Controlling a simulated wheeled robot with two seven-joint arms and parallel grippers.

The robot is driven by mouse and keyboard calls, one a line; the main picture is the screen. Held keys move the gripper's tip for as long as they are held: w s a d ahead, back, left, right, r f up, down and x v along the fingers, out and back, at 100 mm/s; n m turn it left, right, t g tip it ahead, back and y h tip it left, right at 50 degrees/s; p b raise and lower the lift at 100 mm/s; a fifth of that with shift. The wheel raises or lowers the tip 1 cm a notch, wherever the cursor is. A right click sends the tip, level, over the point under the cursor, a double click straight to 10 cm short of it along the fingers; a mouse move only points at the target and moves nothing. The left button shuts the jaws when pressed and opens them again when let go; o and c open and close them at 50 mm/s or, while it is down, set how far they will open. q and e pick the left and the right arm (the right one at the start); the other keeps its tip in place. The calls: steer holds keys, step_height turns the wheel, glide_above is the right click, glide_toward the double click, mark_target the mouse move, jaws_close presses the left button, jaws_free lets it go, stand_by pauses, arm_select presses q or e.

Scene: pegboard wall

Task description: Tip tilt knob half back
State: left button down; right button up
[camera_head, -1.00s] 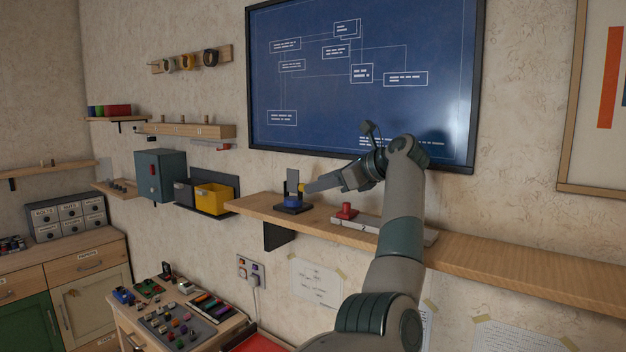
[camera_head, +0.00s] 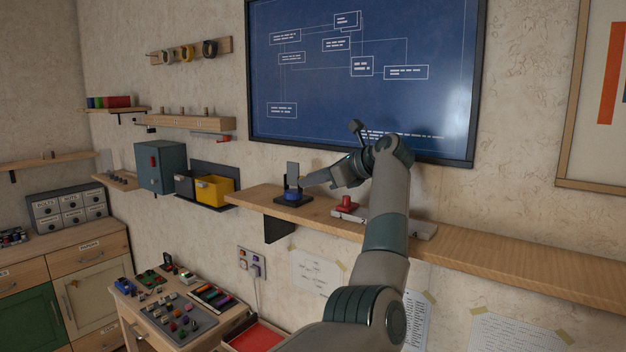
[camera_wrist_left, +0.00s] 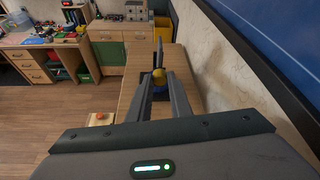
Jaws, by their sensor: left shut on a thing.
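The tilt device stands on the wooden wall shelf, with a black base (camera_head: 293,203), a blue round body (camera_head: 292,193) and an upright grey plate (camera_head: 292,169). In the left wrist view its yellow knob (camera_wrist_left: 158,74) sits between the far ends of my fingers, with the blue part (camera_wrist_left: 159,88) below it. My left gripper (camera_head: 304,184) reaches in from the right and is shut on the yellow knob; it also shows in the left wrist view (camera_wrist_left: 158,76). The knob is mostly hidden by the fingers in the head view. My right gripper is out of view.
A red knob on a grey block (camera_head: 346,205) sits on the shelf (camera_head: 500,258) under my left arm. A yellow bin (camera_head: 214,192) hangs left of the device. The blueprint board (camera_head: 360,75) is on the wall behind. The shelf's right part is clear.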

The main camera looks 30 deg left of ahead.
arm_select(q)
steer(key=m+g+p, duration=0.1)
steer(key=m+p, duration=0.1)
steer(key=p, duration=0.1)
steer(key=shift+w+r+g, duration=0.2)
steer(key=shift+r+g, duration=0.05)
steer(key=shift+g, duration=0.15)
steer(key=shift+m+g+p, duration=0.4)
steer(key=shift+m+p, duration=0.4)
steer(key=shift+p, duration=0.25)
steer(key=shift+w+f+p, duration=0.1)
steer(key=shift+f+p, duration=0.05)
steer(key=shift+p, duration=0.15)
steer(key=c, duration=1.6)
jaws_free()
steer(key=shift+f, duration=0.1)
steer(key=shift+d, duration=0.2)
